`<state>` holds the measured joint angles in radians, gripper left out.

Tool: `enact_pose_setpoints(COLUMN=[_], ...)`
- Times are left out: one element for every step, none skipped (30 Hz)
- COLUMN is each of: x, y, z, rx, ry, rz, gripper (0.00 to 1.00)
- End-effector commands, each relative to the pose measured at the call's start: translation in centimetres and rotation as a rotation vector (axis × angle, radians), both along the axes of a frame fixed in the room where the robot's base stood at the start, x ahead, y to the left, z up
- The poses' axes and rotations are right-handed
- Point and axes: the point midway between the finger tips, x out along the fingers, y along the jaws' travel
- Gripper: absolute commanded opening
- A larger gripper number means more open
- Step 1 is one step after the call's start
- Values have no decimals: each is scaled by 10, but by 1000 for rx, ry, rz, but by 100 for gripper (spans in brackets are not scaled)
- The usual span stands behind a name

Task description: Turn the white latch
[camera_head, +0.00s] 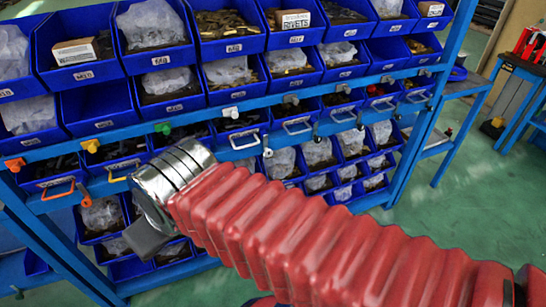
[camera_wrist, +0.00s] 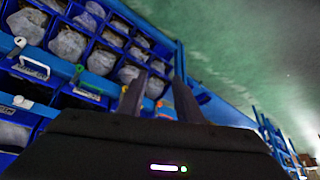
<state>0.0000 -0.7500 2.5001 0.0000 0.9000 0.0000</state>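The white latch (camera_head: 230,112) sits on the blue rack's rail, right of the green latch and above a white bar handle (camera_head: 245,140). It also shows in the wrist view (camera_wrist: 22,102), at the far left. A smaller white knob (camera_head: 268,152) hangs lower, below that handle. My gripper shows as a dark grey body (camera_head: 150,235) at lower left of the head view; its fingertips are hidden there. In the wrist view, my gripper (camera_wrist: 157,70) has two dark fingers apart with nothing held between them. It is well away from the white latch.
Green (camera_head: 164,128), yellow (camera_head: 91,146) and orange (camera_head: 15,164) latches line the rail to the left. Grey latches continue right. Blue bins fill the rack above and below. Orange (camera_head: 58,190) and yellow handles stick out. Green floor (camera_head: 460,200) is open at right.

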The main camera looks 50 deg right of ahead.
Motion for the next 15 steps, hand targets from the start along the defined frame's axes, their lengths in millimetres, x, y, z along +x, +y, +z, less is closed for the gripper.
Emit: enact_pose_setpoints(x=[0, 1, 3, 4, 7, 12, 16, 20, 28, 34, 41, 50, 57, 64, 73], y=[0, -1, -2, -4, -6, -9, -11, -12, -17, -23, -30, -39, -47, -55, -66], z=[0, 0, 0, -1, -1, -2, -3, -4, -6, -8, -9, -12, -14, -16, -19], rx=[-1, -1, -3, -6, -10, -16, -21, -30, -40, -50, -61, -76, -90, -102, -119], ry=[0, -1, -3, -5, -9, -14, -19, -27, -37, -46, -55, -70, -80, -91, -106], rz=[0, -2, -4, -6, -10, -15, -22, -29, -38, -46, -54, -63, -72, -79, -89], gripper=[36, 38, 41, 43, 44, 44, 44, 44, 44, 44, 44, 44, 44, 44, 44])
